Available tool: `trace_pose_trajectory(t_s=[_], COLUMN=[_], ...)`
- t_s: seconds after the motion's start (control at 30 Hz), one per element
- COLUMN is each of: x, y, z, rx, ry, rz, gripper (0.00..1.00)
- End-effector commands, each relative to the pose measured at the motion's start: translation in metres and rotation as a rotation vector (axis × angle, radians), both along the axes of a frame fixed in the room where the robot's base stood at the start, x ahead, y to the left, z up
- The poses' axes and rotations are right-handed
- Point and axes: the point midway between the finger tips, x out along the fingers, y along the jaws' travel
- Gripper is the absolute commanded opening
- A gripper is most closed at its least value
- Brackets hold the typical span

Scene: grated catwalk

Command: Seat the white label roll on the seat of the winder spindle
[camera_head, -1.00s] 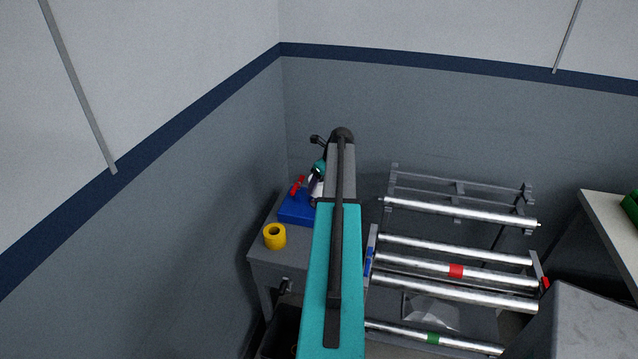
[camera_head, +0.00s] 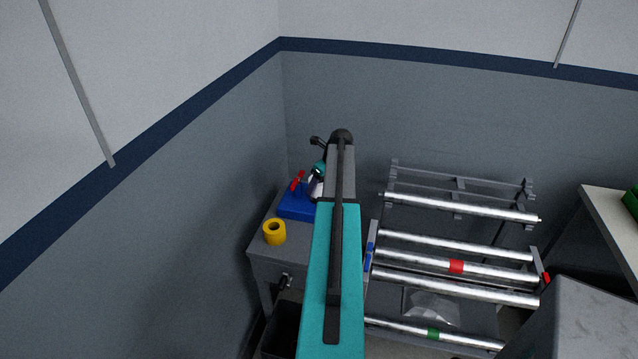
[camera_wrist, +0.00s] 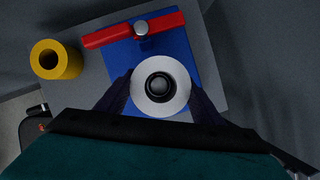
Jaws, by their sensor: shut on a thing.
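The white label roll (camera_wrist: 177,104) is between the two fingers of my gripper (camera_wrist: 160,92), which is shut on it. In the wrist view I look down on its flat ring face. A dark round end, apparently the winder spindle (camera_wrist: 159,86), shows in the roll's hole, roughly centred. Whether the roll rests on the seat cannot be told, as the roll hides it. The blue base (camera_wrist: 190,40) lies below the roll, with a red bar (camera_wrist: 105,36) and grey knob behind. In the head view the roll (camera_head: 317,188) is partly hidden by my arm.
A yellow roll (camera_head: 274,232) stands on the grey table (camera_head: 262,250), left of the blue base; it also shows in the wrist view (camera_wrist: 56,60). A rack of metal rollers (camera_head: 455,267) stands to the right. Walls close in behind and left.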

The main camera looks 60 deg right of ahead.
Motion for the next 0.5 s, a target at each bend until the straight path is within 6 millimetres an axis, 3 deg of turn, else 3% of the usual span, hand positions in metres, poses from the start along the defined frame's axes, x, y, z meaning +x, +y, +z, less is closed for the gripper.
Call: trace_pose_trajectory(t_s=[0.5], x=[0.000], y=[0.000], z=[-0.014], rx=[0.001], ry=[0.000], rz=[0.000], gripper=[0.34])
